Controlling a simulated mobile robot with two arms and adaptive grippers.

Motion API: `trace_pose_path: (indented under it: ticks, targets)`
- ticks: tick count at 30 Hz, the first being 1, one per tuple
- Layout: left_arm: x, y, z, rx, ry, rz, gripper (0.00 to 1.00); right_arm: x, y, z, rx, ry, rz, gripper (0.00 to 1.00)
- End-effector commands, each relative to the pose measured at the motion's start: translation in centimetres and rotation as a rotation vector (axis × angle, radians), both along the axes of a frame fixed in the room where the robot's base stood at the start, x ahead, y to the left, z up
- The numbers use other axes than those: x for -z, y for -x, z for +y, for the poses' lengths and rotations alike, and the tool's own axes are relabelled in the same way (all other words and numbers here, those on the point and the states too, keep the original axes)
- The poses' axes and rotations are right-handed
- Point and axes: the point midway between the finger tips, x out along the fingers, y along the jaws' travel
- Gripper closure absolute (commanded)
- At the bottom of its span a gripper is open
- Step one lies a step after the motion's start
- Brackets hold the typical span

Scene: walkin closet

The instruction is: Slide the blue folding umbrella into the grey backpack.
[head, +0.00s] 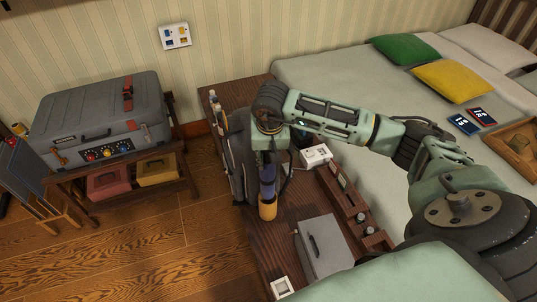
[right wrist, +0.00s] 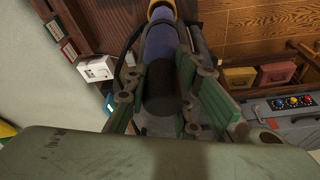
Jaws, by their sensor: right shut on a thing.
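The blue folding umbrella (head: 267,184) hangs roughly upright in my right gripper (head: 267,168), with a yellow piece at its lower end. I cannot tell whether that yellow piece is part of the umbrella. In the right wrist view, the fingers (right wrist: 158,78) close on both sides of the umbrella's dark part, and its blue length (right wrist: 158,42) points away from the camera. The grey backpack (head: 236,150) stands on the dark wooden bench, just left of the umbrella. The arm and gripper partly hide the backpack, and its opening is not clear. My left gripper is not in view.
The bench (head: 285,240) also holds a white box (head: 316,156), a grey case (head: 323,247) and several bottles behind the backpack. A bed (head: 340,75) lies to the right. A grey suitcase (head: 100,115) sits on a rack at left. Floor between is clear.

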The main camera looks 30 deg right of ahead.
Motion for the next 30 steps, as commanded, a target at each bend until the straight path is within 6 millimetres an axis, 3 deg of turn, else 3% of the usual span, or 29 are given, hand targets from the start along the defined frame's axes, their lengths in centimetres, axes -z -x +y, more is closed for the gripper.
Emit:
trace_pose_path:
  ticks: [30]
  targets:
    - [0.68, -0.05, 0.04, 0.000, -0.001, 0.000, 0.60, -0.17, -0.47, -0.50, 0.005, 0.004, -0.013, 1.00]
